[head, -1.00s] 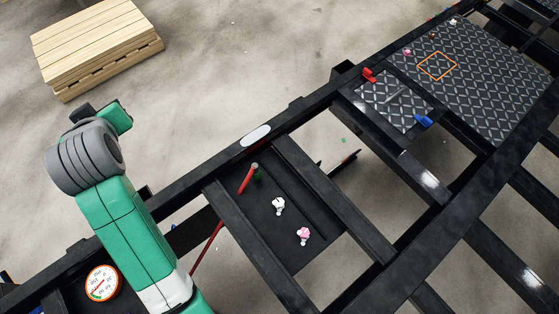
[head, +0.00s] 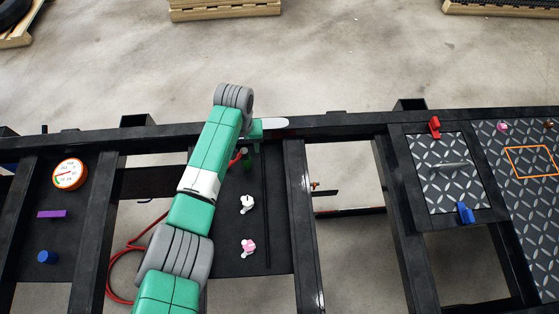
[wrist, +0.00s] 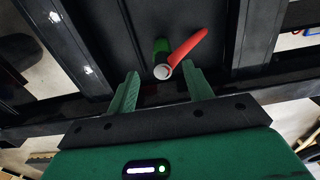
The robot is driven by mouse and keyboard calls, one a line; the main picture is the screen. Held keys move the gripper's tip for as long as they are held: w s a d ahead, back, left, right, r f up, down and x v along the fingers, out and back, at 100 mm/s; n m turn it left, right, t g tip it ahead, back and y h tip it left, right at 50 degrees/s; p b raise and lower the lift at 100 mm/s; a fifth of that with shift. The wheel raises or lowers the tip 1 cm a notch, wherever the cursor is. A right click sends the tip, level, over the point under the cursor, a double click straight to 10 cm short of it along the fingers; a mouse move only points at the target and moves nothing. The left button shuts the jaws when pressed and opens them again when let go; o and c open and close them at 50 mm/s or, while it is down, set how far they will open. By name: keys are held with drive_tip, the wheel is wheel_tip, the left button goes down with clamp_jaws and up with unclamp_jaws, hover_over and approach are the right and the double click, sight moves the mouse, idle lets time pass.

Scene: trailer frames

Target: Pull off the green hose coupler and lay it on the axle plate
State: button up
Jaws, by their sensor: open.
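The green hose coupler (wrist: 160,46) shows in the wrist view, partly hidden behind a red tube-like piece (wrist: 190,46) with a pale round end. In the head view the coupler (head: 247,160) is a small green bit on a dark panel, beside my arm. My gripper (wrist: 163,76) is open, its two green fingers either side of the pale end, with no visible contact. In the head view my gripper (head: 256,132) is at the far rail, its fingers unclear. A tread plate (head: 520,190) with an orange outline lies far right; I cannot tell whether it is the axle plate.
A white knob (head: 247,204) and pink knob (head: 248,246) are on the panel near the coupler. A small tread-plate hatch (head: 450,185) with red (head: 434,127) and blue (head: 465,213) latches is right. A gauge (head: 70,174) is left. Open gaps separate the frame beams.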

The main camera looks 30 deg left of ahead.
drive_tip(key=shift+s+a, duration=0.2)
